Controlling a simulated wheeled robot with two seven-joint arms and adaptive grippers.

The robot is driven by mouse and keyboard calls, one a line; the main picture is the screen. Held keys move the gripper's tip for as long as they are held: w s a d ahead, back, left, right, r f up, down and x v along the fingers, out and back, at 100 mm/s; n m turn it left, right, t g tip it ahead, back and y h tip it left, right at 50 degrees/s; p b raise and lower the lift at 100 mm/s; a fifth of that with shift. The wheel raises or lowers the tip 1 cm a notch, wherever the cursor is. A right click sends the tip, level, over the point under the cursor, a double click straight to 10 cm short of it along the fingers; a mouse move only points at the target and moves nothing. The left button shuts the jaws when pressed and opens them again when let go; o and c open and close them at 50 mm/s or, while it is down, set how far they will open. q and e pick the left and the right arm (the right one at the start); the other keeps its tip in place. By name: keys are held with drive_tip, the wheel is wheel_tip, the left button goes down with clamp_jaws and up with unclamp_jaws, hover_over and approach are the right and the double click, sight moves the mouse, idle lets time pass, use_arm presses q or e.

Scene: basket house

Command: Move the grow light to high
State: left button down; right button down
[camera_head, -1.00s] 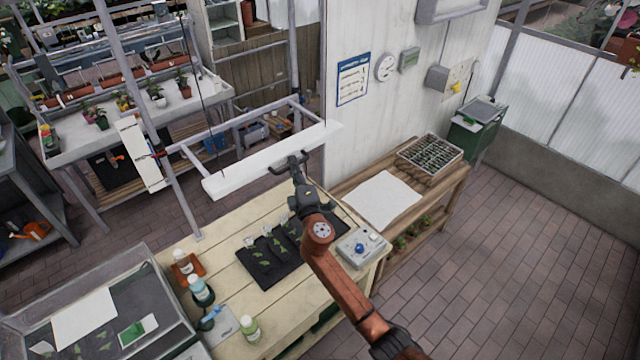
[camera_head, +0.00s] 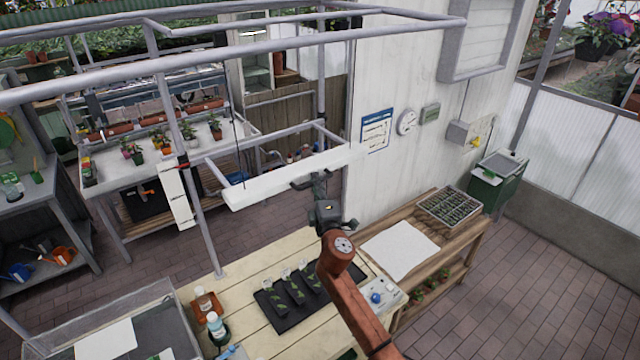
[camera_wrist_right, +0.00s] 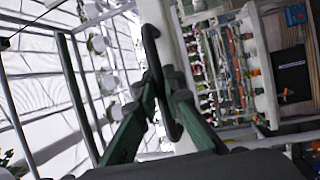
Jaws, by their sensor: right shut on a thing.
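The grow light (camera_head: 290,179) is a long white bar on a grey pipe bracket, hanging above the potting bench in the head view. A white scale board (camera_head: 178,200) with dark marks stands beside the bracket's post, and a red pointer (camera_head: 183,165) is near its top. My right gripper (camera_head: 314,182) is at the bar's front edge, shut on its dark handle. In the right wrist view the fingers (camera_wrist_right: 165,95) close around the dark looped handle (camera_wrist_right: 152,48). The exact contact is hard to see. My left gripper is out of view.
Below the light, the bench (camera_head: 245,295) holds a black seedling tray (camera_head: 288,312), bottles (camera_head: 216,325) and a control box with a blue knob (camera_head: 378,297). A white wall (camera_head: 400,60) stands to the right. Overhead pipes (camera_head: 300,45) cross above the light.

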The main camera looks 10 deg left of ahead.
drive_tip(key=shift+r, duration=0.45)
drive_tip(key=c, duration=2.3)
unclamp_jaws()
drive_tip(key=shift+f, duration=0.1)
drive_tip(key=shift+f, duration=0.1)
drive_tip(key=v, duration=1.2)
